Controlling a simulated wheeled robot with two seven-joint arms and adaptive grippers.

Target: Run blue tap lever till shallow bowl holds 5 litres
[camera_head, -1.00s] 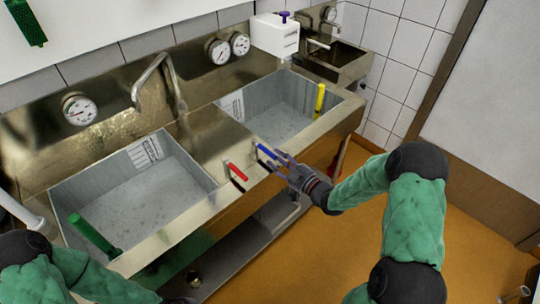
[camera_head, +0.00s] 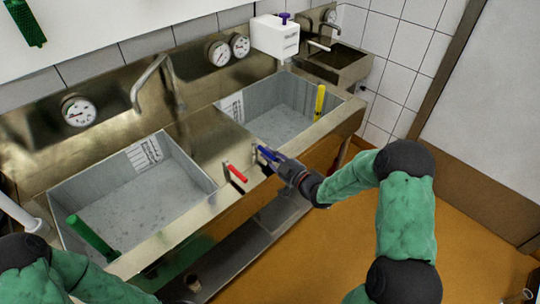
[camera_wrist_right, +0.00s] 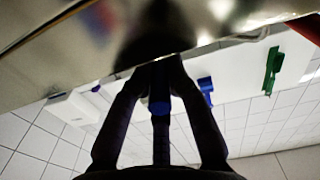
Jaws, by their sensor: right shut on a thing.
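The blue tap lever (camera_head: 266,153) stands at the front rim of the steel sink unit, right of the red lever (camera_head: 236,173). My right gripper (camera_head: 275,161) is shut on the blue lever; blue shows between its fingers in the wrist view (camera_wrist_right: 159,104). The left bowl (camera_head: 140,205) and the right bowl (camera_head: 283,120) are grey basins, each with a marked scale plate on its inner wall. I cannot tell for sure which is the shallow one. The spout (camera_head: 150,75) rises behind the left bowl; no water stream is visible. My left gripper is out of view.
A green handle (camera_head: 92,236) stands in the left bowl and a yellow one (camera_head: 320,101) in the right bowl. Round gauges (camera_head: 79,111) sit on the backsplash. A white box (camera_head: 275,38) with a purple knob is behind.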

